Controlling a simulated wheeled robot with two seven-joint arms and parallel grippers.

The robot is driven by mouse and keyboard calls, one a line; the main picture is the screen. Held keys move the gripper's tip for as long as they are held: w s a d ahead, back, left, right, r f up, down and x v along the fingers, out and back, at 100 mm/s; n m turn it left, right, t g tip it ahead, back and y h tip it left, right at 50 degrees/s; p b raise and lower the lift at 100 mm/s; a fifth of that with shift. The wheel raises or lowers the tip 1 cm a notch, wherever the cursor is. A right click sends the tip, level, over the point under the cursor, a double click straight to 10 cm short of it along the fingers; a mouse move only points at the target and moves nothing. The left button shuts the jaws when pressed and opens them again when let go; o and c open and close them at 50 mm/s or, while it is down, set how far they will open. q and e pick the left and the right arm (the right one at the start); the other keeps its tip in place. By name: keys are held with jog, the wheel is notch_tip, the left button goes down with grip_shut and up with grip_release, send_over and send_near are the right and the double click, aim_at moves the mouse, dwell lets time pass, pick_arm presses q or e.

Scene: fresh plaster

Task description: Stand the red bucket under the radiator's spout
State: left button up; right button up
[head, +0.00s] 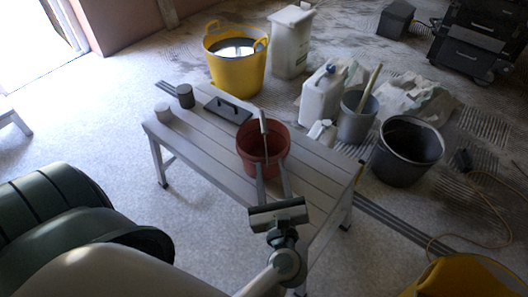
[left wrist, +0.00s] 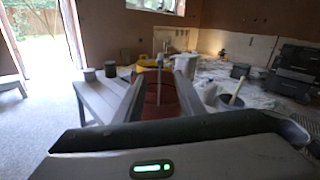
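The red bucket (head: 262,150) stands upright on the grey slatted bench (head: 200,150), with a grey bar rising across its opening. It also shows in the left wrist view (left wrist: 158,98), between and beyond the fingers. My left gripper (head: 272,166) is open at the bucket's near side, its two fingers apart and overlapping the near wall. Whether they touch it I cannot tell. A pale panel (left wrist: 174,40) is low on the back wall in the left wrist view; I cannot tell whether it is the radiator. No spout is recognisable. My right gripper is out of view.
A black tool (head: 228,110) and two small tins (head: 185,96) share the bench. Beyond it stand a yellow tub (head: 236,72), a white container (head: 290,42), a white canister (head: 321,96), a grey bucket (head: 357,122) and a black bucket (head: 408,152).

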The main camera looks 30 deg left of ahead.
aim_at(264, 124)
pick_arm(q)
jog(key=shift+w, duration=0.1)
